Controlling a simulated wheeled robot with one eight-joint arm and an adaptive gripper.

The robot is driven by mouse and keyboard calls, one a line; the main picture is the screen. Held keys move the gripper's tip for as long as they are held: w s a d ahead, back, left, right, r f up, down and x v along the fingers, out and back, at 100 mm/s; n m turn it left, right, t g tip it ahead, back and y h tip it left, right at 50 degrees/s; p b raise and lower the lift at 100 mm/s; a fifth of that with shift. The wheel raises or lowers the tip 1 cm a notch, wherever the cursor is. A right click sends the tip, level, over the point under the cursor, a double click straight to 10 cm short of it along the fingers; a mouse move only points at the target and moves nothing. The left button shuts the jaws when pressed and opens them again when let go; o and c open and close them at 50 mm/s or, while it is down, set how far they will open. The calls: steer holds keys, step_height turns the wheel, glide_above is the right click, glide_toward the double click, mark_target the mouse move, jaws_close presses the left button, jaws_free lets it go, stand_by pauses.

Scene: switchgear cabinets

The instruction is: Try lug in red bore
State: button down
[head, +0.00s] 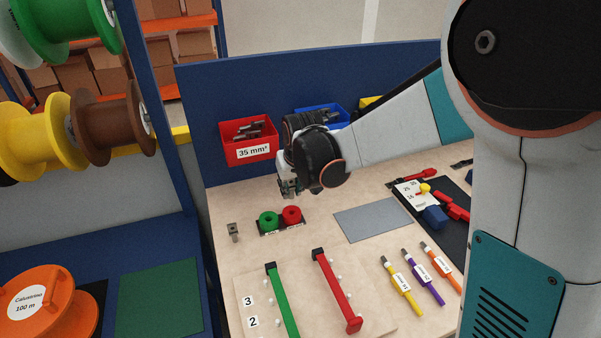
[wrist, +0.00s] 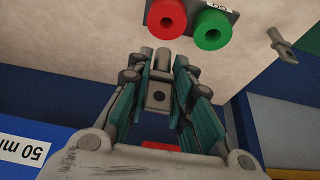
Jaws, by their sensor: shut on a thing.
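My gripper (wrist: 160,88) is shut on a grey metal lug (wrist: 158,96). The lug's barrel points toward the bore block in the wrist view. The red bore (wrist: 166,18) is a thick red ring with a dark hole, just beyond the lug's tip and apart from it in that view. The green bore (wrist: 212,29) is beside it. In the head view my gripper (head: 290,188) is over the bench, above and behind the red bore (head: 292,215) and green bore (head: 268,221). The held lug is too small to make out there. Another lug (head: 233,231) sits on the bench left of the bores.
A red bin (head: 248,151) labelled 35 mm² holds several lugs behind the bores. A blue bin (head: 318,114) is beside it. A grey mat (head: 373,219) lies right of the bores. Green and red bars (head: 337,290) and several labelled cables (head: 403,286) are in front.

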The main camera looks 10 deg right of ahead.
mark_target(292, 198)
steer(key=shift+f, duration=0.1)
stand_by(0.3)
steer(key=shift+f+b, duration=2.05)
steer(key=shift+f, duration=0.55)
steer(key=shift+f+b, duration=0.35)
steer(key=shift+b, duration=0.05)
stand_by(0.4)
steer(key=c, duration=1.3)
jaws_free()
steer(key=shift+c, duration=0.2)
steer(key=v, duration=1.2)
steer(key=shift+s+d, duration=0.1)
